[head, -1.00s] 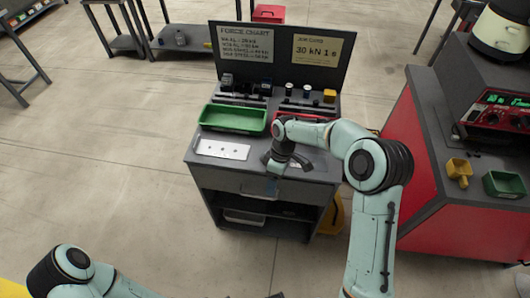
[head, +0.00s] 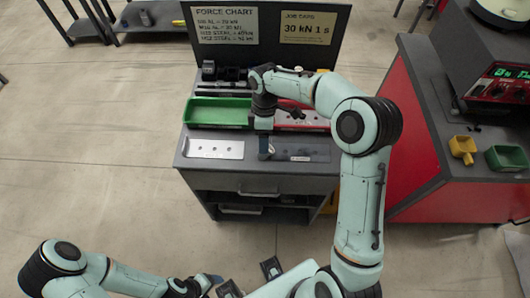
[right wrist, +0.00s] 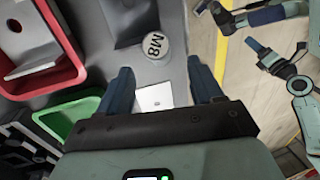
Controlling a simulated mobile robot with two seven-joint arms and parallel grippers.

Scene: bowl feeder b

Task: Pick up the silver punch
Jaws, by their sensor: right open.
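My right gripper (head: 265,150) points down over the front of the grey workbench (head: 225,172), right of a pale plate with holes (head: 214,149). In the right wrist view its two blue fingers (right wrist: 163,85) are apart with nothing between them. A round silver piece marked M8 (right wrist: 156,45), seemingly the silver punch seen from its end, lies just beyond the fingertips, apart from them. Its length is hidden by the viewing angle. In the head view the arm and fingers largely cover that spot. My left arm (head: 70,270) is low at the left; its jaw opening is unclear.
A green bin (head: 217,103) and a red bin (head: 318,121) stand behind the gripper. A dark block (right wrist: 130,18) sits close beside the silver piece. The sign board (head: 265,50) rises at the back. A red cabinet (head: 412,125) stands at right.

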